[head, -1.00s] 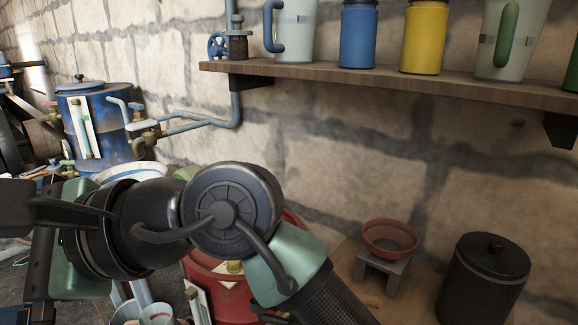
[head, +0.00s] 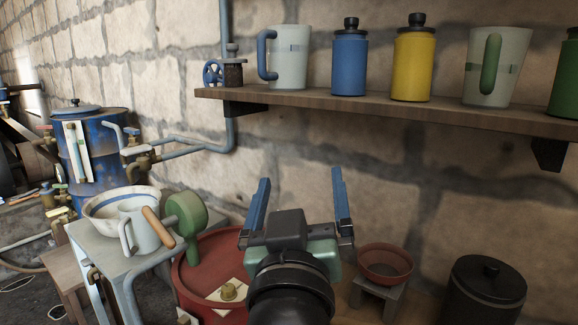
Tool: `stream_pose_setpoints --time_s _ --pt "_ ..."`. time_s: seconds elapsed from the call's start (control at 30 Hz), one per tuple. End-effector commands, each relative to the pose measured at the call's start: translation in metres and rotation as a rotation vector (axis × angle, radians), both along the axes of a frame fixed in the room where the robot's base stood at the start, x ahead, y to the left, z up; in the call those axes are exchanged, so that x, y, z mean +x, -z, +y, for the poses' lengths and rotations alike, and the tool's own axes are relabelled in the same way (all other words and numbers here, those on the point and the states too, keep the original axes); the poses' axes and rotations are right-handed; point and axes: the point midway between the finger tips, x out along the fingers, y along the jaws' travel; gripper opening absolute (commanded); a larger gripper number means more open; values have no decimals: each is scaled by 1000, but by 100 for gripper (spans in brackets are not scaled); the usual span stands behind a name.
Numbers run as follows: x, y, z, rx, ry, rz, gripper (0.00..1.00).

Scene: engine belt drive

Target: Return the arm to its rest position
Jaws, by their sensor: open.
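My gripper (head: 298,190) is in the lower middle of the head view, with its two blue fingers spread apart and pointing up toward the wall. Nothing is between the fingers. It stands in front of the bare stone wall, below the wooden shelf (head: 380,114). My black and green wrist shows below it and hides part of the red drum and the surface behind.
The shelf bears a blue canister (head: 349,65), a yellow canister (head: 413,66) and two pale mugs (head: 288,58). At left, a metal table (head: 120,262) holds a white bowl (head: 97,208) and a jug (head: 150,232). A red drum (head: 190,290), red bowl (head: 385,264) and black canister (head: 487,290) stand low.

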Motion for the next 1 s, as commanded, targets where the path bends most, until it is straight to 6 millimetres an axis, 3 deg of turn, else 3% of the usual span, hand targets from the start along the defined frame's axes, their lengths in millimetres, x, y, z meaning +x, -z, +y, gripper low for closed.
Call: stream_pose_setpoints --time_s 0.03,0.2,0.37,0.57,0.67,0.77,0.8,1.0 --pt "1 22 2 58 -26 72 100" --pt "-6 87 11 232 -92 293 100" --pt "-18 20 10 221 -113 92 100" --pt "-54 -69 10 199 -141 -198 100" --pt "-89 -121 10 185 -160 -387 100" --pt "-141 -175 10 167 -181 -614 100" --pt "-139 -202 10 167 -180 -610 100" --pt "-136 -266 10 167 -179 -597 100"
